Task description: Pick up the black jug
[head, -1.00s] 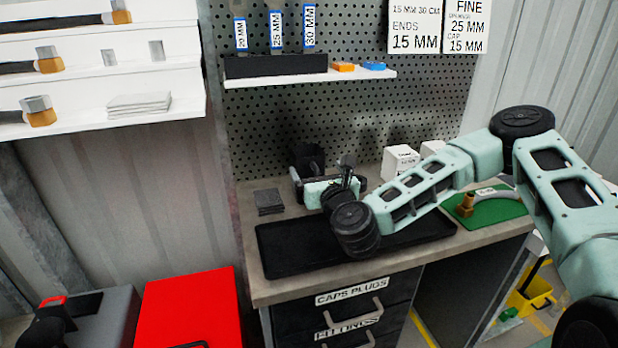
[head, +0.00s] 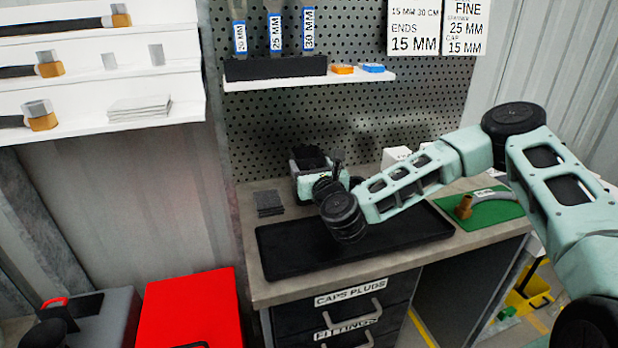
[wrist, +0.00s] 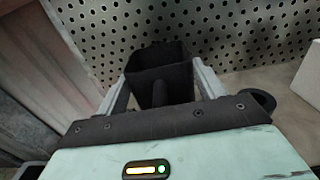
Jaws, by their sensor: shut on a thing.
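The black jug (wrist: 160,62) is dark, square-mouthed and open at the top. In the wrist view it stands between the two grey fingers of my gripper (wrist: 162,88), which is shut on it. In the head view the jug (head: 310,159) shows behind my gripper (head: 312,172) at the back of the workbench, in front of the pegboard. My wrist hides its lower part, so I cannot tell whether its base touches the bench.
A black tray (head: 280,257) lies on the bench (head: 243,215) below my wrist. A stack of dark grey pads (head: 268,203) is to the left. A green mat (head: 487,213) with a brass-ended hose is to the right. A white shelf (head: 290,81) hangs above.

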